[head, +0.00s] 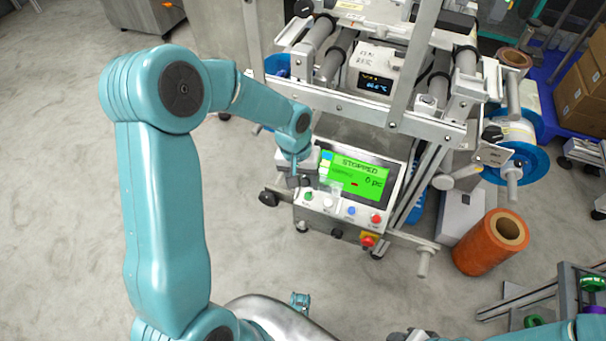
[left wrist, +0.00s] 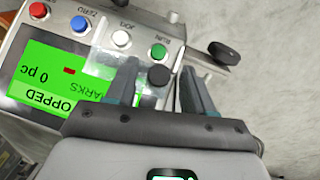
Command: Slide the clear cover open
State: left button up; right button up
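The clear cover (left wrist: 104,62) is a small see-through plate over the control panel (head: 323,211), beside the white and green buttons. It shows faintly in the head view (head: 334,187). A black knob (left wrist: 159,76) stands at its edge near the green button (left wrist: 158,51); I cannot tell whether it is fixed to the cover. My left gripper (head: 297,178) is at the panel's left side. In the left wrist view its fingers (left wrist: 159,72) are apart, one on each side of the knob, with a gap visible on the right. My right gripper's fingers are not visible.
The green screen (head: 356,177) reads STOPPED, 0 pc. Blue (head: 351,211) and red (head: 376,218) buttons and a red emergency stop (head: 367,241) sit nearby. The machine's rollers and frame rise behind the panel. An orange roll (head: 490,243) stands at right. The floor at left is clear.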

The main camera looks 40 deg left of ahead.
pick_arm(q)
notch_tip(320, 180, up, 16)
jog(key=a+p, duration=0.2)
jog(key=p, duration=0.2)
jog(key=shift+s, duration=0.45)
jog(key=s+d+f+m+h, duration=0.1)
jog(key=d+f, duration=0.4)
jog(key=f, duration=0.4)
jog(key=s+d+f+m+h, duration=0.1)
jog(key=s+d+f, duration=0.1)
jog(key=d+f, duration=0.45)
jog(key=s+d+f, duration=0.6)
jog(key=s+f, duration=0.6)
jog(key=s, duration=0.1)
notch_tip(320, 180, up, 14)
jog(key=p, duration=1.4)
jog(key=shift+w+h, duration=0.3)
